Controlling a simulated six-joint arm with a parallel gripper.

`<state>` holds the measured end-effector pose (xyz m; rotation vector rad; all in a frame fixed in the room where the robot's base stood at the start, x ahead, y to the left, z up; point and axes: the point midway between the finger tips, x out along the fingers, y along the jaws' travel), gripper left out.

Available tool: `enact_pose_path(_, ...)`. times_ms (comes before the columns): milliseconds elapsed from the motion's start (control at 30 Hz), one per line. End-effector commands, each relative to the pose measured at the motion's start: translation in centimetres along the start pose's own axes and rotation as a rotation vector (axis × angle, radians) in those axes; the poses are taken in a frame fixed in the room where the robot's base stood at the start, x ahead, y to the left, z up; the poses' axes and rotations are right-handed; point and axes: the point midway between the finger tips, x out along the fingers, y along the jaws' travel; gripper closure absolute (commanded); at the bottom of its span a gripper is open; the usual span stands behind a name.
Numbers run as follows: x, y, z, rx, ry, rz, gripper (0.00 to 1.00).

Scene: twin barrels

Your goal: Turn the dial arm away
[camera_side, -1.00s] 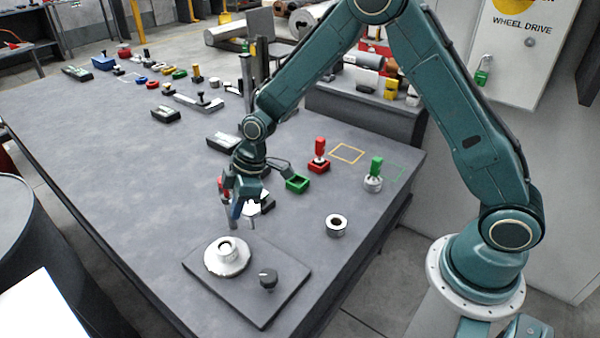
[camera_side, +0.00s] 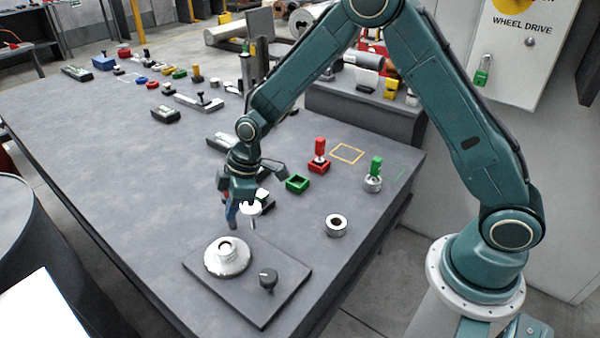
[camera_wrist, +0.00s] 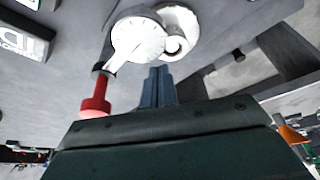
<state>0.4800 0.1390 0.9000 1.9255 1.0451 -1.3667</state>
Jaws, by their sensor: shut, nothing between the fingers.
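My gripper (camera_side: 232,222) is shut and empty, pointing down behind the round white mount on the dark plate. Its fingers show together in the wrist view (camera_wrist: 158,88). There, a white disc with tick marks (camera_wrist: 140,38) lies beyond the fingertips, with a pale pointer running down-left from it. A red knob with a dark collar (camera_wrist: 97,95) stands left of the fingers, visibly apart from them in the picture. I cannot match the ticked disc surely in the side view, where the red knob appears hidden by my gripper.
A black knob (camera_side: 268,278) stands on the dark plate (camera_side: 255,305). A white pronged piece (camera_side: 250,208) is close right of the fingers. A metal ring (camera_side: 336,225), green square holder (camera_side: 297,184) and red peg (camera_side: 319,150) stand farther right.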

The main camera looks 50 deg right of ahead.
Motion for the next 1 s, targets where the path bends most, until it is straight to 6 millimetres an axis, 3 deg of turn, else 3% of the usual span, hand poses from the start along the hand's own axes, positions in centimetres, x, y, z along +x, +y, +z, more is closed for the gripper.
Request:
enact_pose_path(233, 0.7, -0.3, -2.6, -0.004, 0.002, 0.0, 1.0)
enact_pose_path(700, -6.3, 0.0, -2.5, -0.001, 0.004, 0.002, 1.0)
enact_pose_path(1000, -8.9, 0.1, -2.4, -0.001, 0.002, 0.0, 1.0)
